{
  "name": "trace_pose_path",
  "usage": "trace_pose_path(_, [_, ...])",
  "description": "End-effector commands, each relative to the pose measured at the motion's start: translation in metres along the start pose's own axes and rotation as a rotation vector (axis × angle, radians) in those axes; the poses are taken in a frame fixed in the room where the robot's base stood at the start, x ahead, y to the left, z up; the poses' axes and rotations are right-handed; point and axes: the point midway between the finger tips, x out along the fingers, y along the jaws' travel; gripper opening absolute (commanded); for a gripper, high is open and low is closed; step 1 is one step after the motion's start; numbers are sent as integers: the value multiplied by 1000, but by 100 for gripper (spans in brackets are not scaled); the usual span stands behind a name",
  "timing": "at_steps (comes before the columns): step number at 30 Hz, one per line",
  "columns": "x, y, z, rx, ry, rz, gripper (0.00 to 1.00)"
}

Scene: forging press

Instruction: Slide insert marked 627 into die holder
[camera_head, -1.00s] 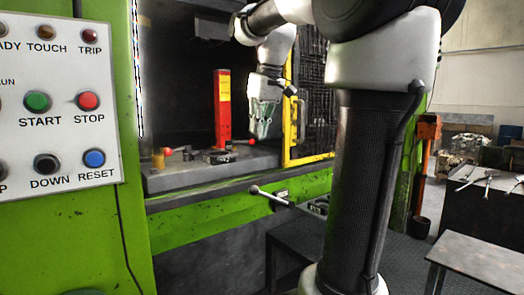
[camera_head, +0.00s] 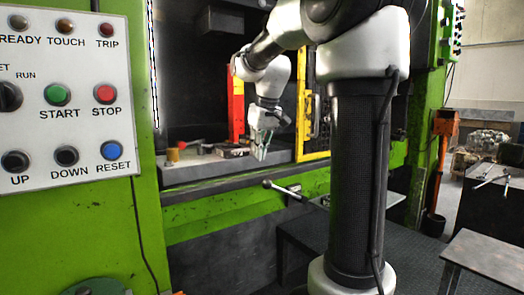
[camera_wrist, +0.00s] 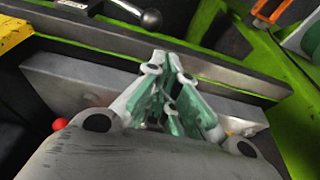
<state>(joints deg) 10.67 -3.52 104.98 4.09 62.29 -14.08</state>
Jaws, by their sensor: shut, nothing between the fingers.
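My gripper (camera_head: 261,154) hangs pointing down over the front edge of the press bed (camera_head: 200,172), in front of the red post. Its pale green fingers are shut and empty, and they also show in the wrist view (camera_wrist: 166,68). A low dark block (camera_head: 232,151) lies on the bed just left of my gripper; it may be the die holder, but it is too small to tell. No marking 627 can be read in either view, and I cannot make out the insert.
A red and yellow post (camera_head: 236,108) and yellow guard frame (camera_head: 303,125) stand by the bed. A brass cylinder (camera_head: 172,155) sits at its left. A ball-ended lever (camera_head: 281,188) juts from the front, also seen in the wrist view (camera_wrist: 150,18). A grey table (camera_head: 485,262) stands right.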

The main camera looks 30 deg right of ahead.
Motion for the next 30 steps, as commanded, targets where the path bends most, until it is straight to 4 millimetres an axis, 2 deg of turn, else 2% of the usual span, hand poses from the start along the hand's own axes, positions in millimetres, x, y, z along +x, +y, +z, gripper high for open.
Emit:
trace_pose_path(8, [0,0,-1,0,0,0,0])
trace_pose_path(11, [4,0,-12,-2,-1,0,0])
trace_pose_path(18, [19,0,-63,-1,0,0,0])
trace_pose_path(21, [22,0,-75,-1,1,0,0])
trace_pose_path(30, [23,0,-80,-1,3,0,0])
